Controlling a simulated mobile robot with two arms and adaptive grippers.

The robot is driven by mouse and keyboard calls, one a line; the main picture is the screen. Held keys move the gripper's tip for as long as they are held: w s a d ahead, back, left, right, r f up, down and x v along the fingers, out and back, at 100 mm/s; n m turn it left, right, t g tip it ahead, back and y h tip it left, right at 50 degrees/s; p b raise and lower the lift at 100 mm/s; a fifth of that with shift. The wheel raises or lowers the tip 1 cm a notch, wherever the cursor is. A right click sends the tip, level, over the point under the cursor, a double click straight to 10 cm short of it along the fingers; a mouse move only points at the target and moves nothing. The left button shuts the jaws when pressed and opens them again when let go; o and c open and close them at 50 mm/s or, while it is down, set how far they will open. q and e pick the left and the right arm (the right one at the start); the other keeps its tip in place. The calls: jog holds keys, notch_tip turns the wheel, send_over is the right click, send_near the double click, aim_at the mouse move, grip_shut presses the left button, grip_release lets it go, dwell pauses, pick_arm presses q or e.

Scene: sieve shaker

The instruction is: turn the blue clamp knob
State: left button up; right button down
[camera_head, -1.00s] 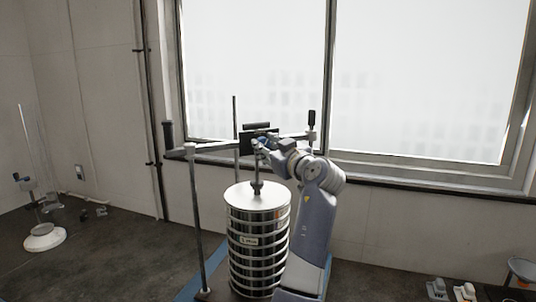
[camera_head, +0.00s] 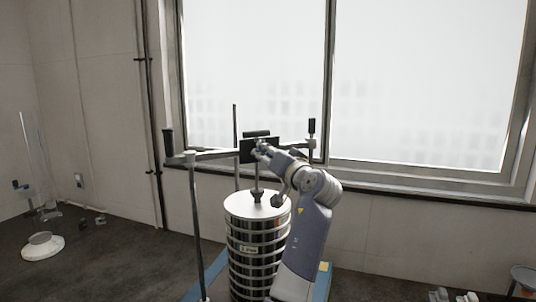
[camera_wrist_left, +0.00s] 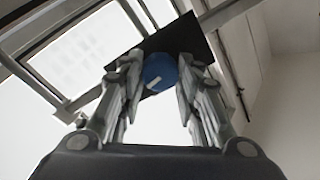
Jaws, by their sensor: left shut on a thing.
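The blue clamp knob (camera_wrist_left: 160,72) shows in the left wrist view as a round blue cap with a white mark, in front of a black plate (camera_wrist_left: 190,38). My left gripper (camera_wrist_left: 158,75) has one finger on each side of the knob and is shut on it. In the head view my left gripper (camera_head: 262,149) is at the black plate (camera_head: 246,152) on the clamp crossbar, above the sieve stack. It hides the knob there. My right gripper is not in view.
The shiny sieve stack (camera_head: 246,245) stands below the crossbar (camera_head: 215,155), which has upright posts (camera_head: 197,225) and black handles (camera_head: 168,142). A stand with a white base (camera_head: 42,246) is at the left. Small items (camera_head: 466,297) lie at the lower right. The dark counter between is largely clear.

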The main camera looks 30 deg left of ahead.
pick_arm(q)
jog(key=shift+s+r+m, duration=0.1)
jog(key=shift+r+m, duration=0.25)
jog(key=shift+m, duration=0.55)
jog(key=o, duration=1)
jog(key=shift+o, duration=0.4)
jog(key=shift+a+f, duration=0.1)
jog(key=shift+f, duration=0.1)
jog(key=shift+f, duration=0.1)
jog(key=v, duration=1.2)
jog(key=shift+a, duration=0.1)
jog(key=shift+c, duration=0.2)
